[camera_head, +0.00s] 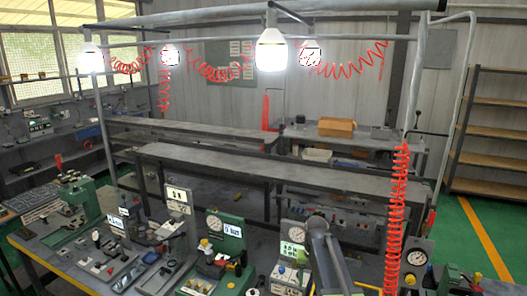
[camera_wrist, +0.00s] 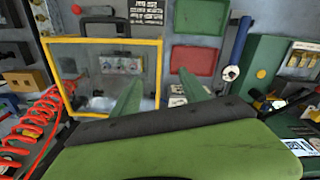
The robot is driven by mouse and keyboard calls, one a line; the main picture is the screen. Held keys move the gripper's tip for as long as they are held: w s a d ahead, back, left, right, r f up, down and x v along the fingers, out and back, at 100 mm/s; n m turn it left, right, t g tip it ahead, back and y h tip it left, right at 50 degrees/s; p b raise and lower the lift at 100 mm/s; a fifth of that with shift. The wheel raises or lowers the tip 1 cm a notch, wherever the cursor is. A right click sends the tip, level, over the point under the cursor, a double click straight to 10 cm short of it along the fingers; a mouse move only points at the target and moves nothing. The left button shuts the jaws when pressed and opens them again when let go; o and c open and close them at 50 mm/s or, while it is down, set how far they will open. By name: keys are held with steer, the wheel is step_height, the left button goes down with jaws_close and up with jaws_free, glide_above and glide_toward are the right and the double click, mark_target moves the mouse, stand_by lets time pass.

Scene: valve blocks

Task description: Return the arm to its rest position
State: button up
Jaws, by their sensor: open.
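My gripper (camera_wrist: 158,86) shows in the wrist view as two green fingers rising from a dark bar and a wide green body. The fingers stand apart with nothing between them. Behind them, a yellow-framed panel (camera_wrist: 62,40) stands to the left and a red tray (camera_wrist: 195,61) to the right; the distance to them is hard to judge. In the head view, a grey link of my arm (camera_head: 328,255) rises at the bottom, right of centre. I cannot make out the gripper's fingers there.
A workbench (camera_head: 62,262) with several gauge and valve stations crosses the front in the head view. A red coiled hose (camera_head: 397,215) hangs right of my arm. A grey overhead frame (camera_head: 450,100) carries lamps. Green floor (camera_head: 465,235) is open at right.

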steer(key=s+n, duration=0.1)
steer(key=s, duration=1.5)
step_height(320, 180, down, 13)
steer(key=b, duration=1.3)
steer(key=shift+w+f, duration=0.15)
steer(key=shift+w, duration=0.2)
steer(key=shift+a, duration=0.1)
steer(key=shift+c, duration=0.4)
